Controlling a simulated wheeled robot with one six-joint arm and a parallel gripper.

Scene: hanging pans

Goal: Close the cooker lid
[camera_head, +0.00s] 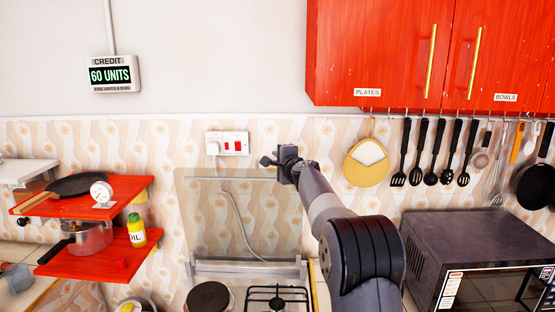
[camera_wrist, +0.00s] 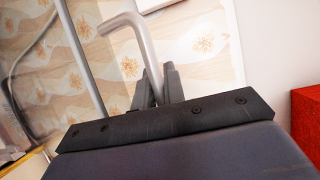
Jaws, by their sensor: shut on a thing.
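The cooker lid (camera_head: 270,218) is a clear glass panel standing upright against the tiled wall, behind the cooker. A thin metal handle bar (camera_head: 225,178) runs along its top edge. My gripper (camera_head: 272,162) is at the lid's upper right corner. In the wrist view my gripper (camera_wrist: 158,86) is shut on a bent silver bar (camera_wrist: 138,42), which appears to be the lid's handle. The exact contact is partly hidden by the fingers. The cooker top below shows a black gas burner (camera_head: 273,298) and a dark round plate (camera_head: 208,297).
Red cupboards (camera_head: 380,50) hang above right. Red shelves (camera_head: 105,250) with a frying pan, a pot and an oil bottle stand at the left.

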